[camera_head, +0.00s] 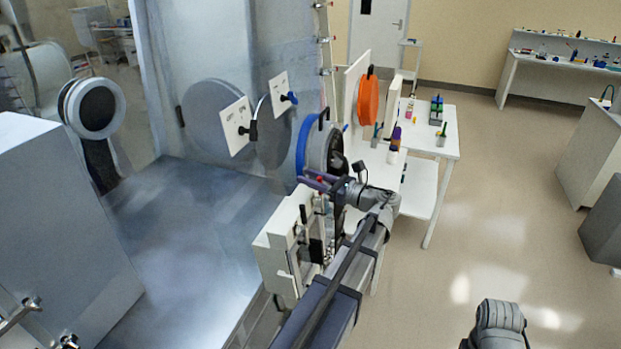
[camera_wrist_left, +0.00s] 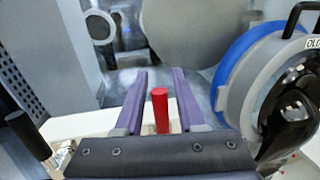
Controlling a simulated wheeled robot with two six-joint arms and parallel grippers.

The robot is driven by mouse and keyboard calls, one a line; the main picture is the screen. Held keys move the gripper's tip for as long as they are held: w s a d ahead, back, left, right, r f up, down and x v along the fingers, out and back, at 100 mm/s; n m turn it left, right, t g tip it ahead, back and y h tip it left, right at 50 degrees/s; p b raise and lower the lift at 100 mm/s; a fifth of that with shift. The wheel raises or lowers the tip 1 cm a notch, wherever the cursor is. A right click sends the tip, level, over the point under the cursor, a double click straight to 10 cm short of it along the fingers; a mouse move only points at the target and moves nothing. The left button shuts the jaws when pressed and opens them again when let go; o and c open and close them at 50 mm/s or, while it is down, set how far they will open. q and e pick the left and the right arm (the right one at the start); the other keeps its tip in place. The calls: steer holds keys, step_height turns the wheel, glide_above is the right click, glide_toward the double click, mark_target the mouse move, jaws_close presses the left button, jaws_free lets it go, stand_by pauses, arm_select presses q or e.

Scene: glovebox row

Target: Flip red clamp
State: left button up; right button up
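The red clamp shows as an upright red cylindrical handle (camera_wrist_left: 160,108) in the left wrist view. A small bit of its red (camera_head: 321,180) shows beside the purple fingers in the head view. My left gripper (camera_wrist_left: 159,76) has its two purple fingers apart, one on each side of the red handle, with a gap visible on both sides. In the head view my left gripper (camera_head: 316,181) is above the white panel unit, near the round blue-rimmed port. The clamp's lower part is hidden behind my gripper body. My right gripper is not in view.
The blue-rimmed round door (camera_wrist_left: 240,62) stands close to the right of my left gripper. A black handle (camera_wrist_left: 28,136) is at the lower left. In the head view, the white panel unit (camera_head: 273,243) lies below the gripper, and a white table (camera_head: 447,128) stands beyond.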

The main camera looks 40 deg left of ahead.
arm_select(q)
jaws_close()
stand_by(1.1)
